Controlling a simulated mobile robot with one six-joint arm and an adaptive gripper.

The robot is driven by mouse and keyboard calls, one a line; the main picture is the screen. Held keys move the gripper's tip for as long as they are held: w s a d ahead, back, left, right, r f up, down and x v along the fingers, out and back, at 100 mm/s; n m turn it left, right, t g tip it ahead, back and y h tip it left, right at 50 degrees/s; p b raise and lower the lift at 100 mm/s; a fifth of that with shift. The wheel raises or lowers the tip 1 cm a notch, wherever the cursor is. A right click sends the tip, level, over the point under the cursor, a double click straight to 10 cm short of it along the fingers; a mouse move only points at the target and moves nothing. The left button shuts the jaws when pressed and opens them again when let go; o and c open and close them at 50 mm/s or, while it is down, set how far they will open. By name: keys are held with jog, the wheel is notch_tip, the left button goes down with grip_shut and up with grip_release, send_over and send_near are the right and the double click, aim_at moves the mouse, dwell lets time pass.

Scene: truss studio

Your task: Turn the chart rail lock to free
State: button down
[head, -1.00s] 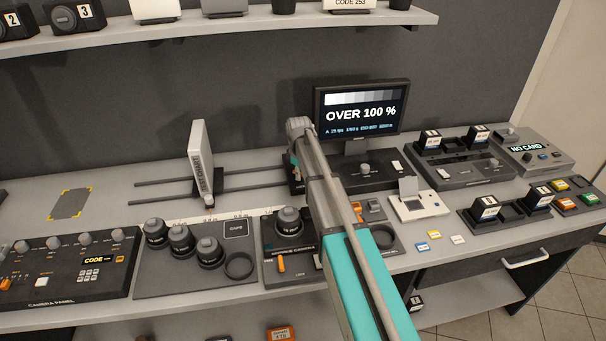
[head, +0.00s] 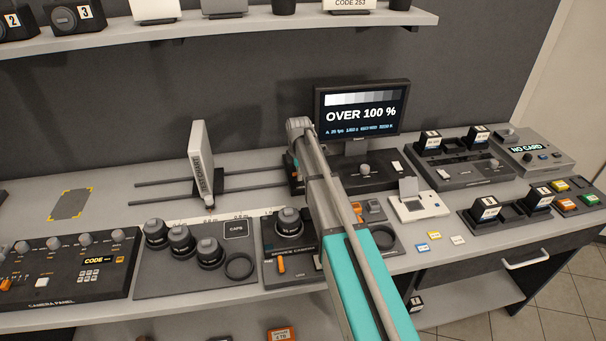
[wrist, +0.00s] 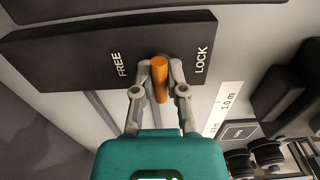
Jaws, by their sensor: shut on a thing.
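The chart rail lock is a dark plate (wrist: 60,58) marked FREE on the left and LOCK on the right in the wrist view. Its orange lever (wrist: 159,80) stands between the two words, a little nearer the middle than either. My gripper (wrist: 160,75) is shut on the lever, with one grey finger on each side. In the head view my arm (head: 322,185) reaches to the rail's right end and hides most of the lock and gripper. The chart stand (head: 203,160) stands upright on the two dark rails (head: 240,177).
A monitor (head: 362,108) reading OVER 100 % stands behind my arm. A caps tray (head: 197,262) with several dark knobs and a camera panel (head: 68,270) lie to the left. Card docks (head: 460,155) and a small printer-like box (head: 418,206) are on the right.

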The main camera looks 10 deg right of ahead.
jog(key=shift+a, duration=0.25)
jog(key=c, duration=0.8)
grip_release()
jog(key=shift+w+a+f, duration=0.1)
jog(key=shift+o, duration=0.7)
jog(key=shift+d, duration=0.2)
